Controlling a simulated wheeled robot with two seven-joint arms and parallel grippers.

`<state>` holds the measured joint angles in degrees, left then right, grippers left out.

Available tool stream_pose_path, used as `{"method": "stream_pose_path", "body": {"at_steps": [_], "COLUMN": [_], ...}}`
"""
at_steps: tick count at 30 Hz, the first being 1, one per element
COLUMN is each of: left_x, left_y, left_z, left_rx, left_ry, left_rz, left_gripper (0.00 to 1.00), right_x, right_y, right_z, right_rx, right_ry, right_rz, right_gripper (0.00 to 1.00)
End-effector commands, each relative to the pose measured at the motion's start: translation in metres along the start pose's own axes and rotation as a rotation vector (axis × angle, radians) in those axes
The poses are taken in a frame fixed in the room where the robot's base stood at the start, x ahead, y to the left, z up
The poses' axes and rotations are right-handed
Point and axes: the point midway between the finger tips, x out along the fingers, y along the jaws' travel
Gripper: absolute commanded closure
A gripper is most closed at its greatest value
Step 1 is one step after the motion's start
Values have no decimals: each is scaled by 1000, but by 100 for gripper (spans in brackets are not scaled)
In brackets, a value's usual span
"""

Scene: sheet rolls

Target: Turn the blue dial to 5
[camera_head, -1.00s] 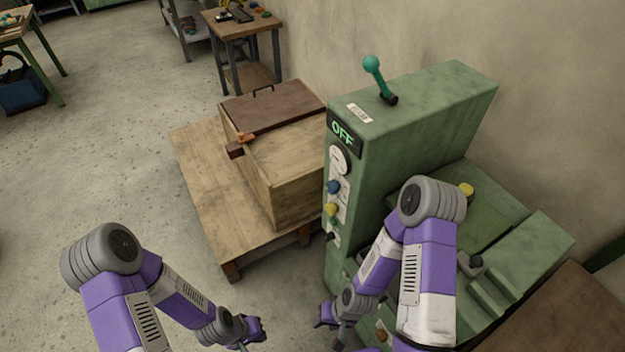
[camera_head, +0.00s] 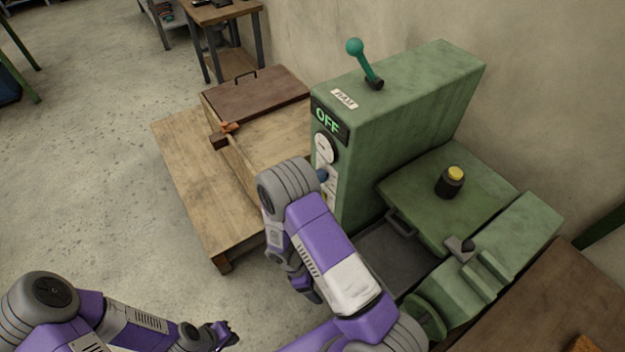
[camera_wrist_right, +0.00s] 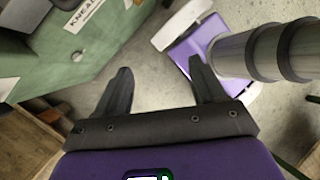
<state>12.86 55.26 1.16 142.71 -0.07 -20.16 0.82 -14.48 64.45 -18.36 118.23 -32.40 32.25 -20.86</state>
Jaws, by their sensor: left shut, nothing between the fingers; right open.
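The blue dial (camera_head: 323,175) is on the narrow front face of the green machine (camera_head: 400,115), below a round white gauge (camera_head: 326,148) and a display reading OFF (camera_head: 328,121). My right arm covers part of the dial and the panel below it; its setting cannot be read. My right gripper (camera_head: 312,294) hangs low in front of the machine, apart from the dial. In the right wrist view the right gripper (camera_wrist_right: 160,85) is open and empty. My left gripper (camera_head: 228,335) is shut and empty over the floor at lower left.
A teal lever (camera_head: 363,63) stands on top of the machine. A black knob with a yellow top (camera_head: 454,182) stands on its lower part. A wooden crate (camera_head: 270,135) sits on a pallet (camera_head: 185,170) to the left. The floor (camera_head: 90,180) at left is clear.

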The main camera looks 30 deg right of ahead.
Motion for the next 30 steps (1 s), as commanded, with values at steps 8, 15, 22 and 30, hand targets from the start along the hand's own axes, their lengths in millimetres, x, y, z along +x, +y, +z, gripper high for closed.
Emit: {"method": "stream_pose_path", "body": {"at_steps": [8, 15, 22, 30], "left_x": [4, 6, 6, 7], "left_y": [-2, -2, -2, -3], "left_z": [0, 0, 0, 0], "left_rx": [-1, -1, -1, -1], "left_ry": [0, 0, 0, 0], "left_rz": [0, 0, 0, 0], "left_gripper": [100, 100, 100, 100], "right_x": [-145, -258, -270, -258], "right_y": [116, 130, 140, 165], "right_z": [48, 51, 66, 98], "right_rx": [-365, -346, -332, -332], "right_ry": [-770, -1142, -1194, -1191], "right_rz": [416, 580, 594, 593], "right_gripper": [31, 31, 31, 31]}}
